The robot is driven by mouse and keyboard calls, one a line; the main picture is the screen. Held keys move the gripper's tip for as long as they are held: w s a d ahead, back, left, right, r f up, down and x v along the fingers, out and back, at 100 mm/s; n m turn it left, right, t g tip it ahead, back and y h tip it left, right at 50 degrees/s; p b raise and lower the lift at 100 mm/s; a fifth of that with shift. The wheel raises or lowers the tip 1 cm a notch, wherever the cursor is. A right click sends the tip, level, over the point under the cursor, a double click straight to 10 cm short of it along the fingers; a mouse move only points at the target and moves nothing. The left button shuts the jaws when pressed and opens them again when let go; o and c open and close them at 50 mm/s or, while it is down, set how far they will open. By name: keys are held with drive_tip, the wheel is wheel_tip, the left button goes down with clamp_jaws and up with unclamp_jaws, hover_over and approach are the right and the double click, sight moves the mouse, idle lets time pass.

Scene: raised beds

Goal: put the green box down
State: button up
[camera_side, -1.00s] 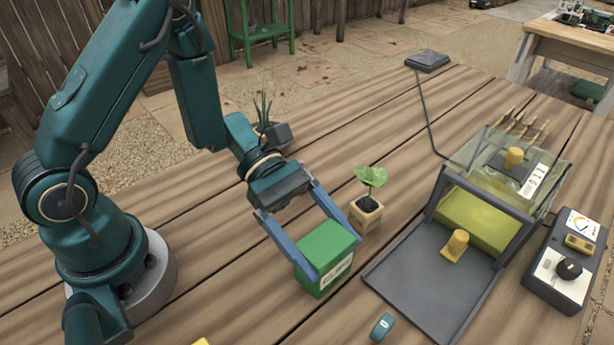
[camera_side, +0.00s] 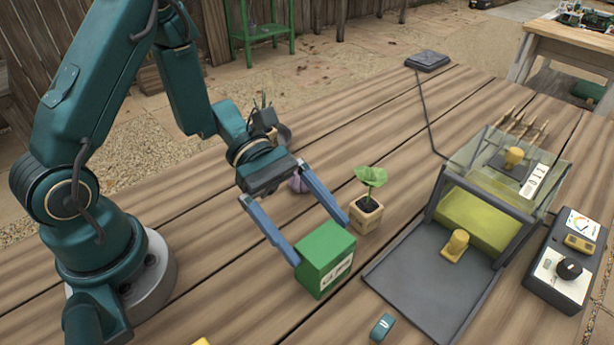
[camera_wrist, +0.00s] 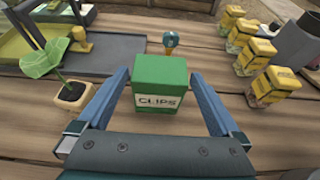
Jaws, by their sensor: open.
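The green box (camera_side: 325,258), with a white label reading CLIPS, stands upright on the wooden table. It also shows in the wrist view (camera_wrist: 161,82). My gripper (camera_side: 318,240) is open, with its blue fingers on either side of the box's near part. In the wrist view my gripper (camera_wrist: 160,104) shows gaps between both fingers and the box. The box appears to rest on the planks, with nothing holding it.
A small potted seedling (camera_side: 367,210) stands close behind the box. A grey tray with a clear-covered frame (camera_side: 430,285) is to the right, beside a control box (camera_side: 563,268). Several yellow boxes (camera_wrist: 255,57) stand right in the wrist view.

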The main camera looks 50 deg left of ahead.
drive_tip(key=v, duration=0.8)
drive_tip(key=s+a+r+m+t+y, duration=0.4)
drive_tip(key=m+y, duration=0.9)
drive_tip(key=m, duration=0.5)
drive_tip(key=s+r+t, duration=0.1)
drive_tip(key=s+r, duration=0.1)
drive_tip(key=s, duration=0.1)
drive_tip(key=shift+r+t, duration=0.3)
drive_tip(key=shift+r, duration=0.1)
